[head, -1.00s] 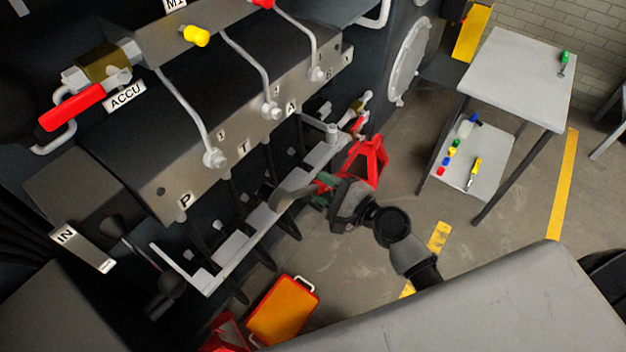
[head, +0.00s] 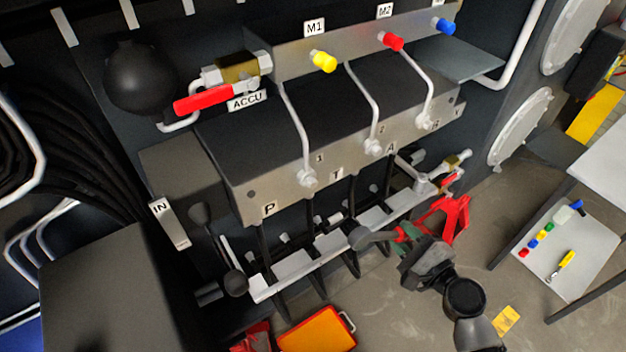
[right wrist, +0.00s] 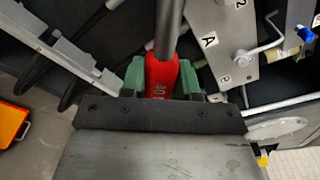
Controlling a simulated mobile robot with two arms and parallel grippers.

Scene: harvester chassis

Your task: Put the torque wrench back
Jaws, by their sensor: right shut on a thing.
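My right gripper (head: 404,238) is near the white slotted rail (head: 335,243) below the manifold block in the head view. In the right wrist view, its green fingers (right wrist: 161,78) are shut on the red handle of the torque wrench (right wrist: 168,28), whose grey shaft runs up out of the picture. In the head view, the grey end of the torque wrench (head: 368,238) sticks out left from the gripper, over or close to the rail. I cannot tell whether it touches the rail. My left gripper is not in view.
The manifold block (head: 290,185), with P, T and A labels and pipes, stands above the rail. A red stand (head: 452,215) is just right of the gripper. An orange case (head: 317,332) lies on the floor. A table with a lower shelf (head: 570,250) stands at right.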

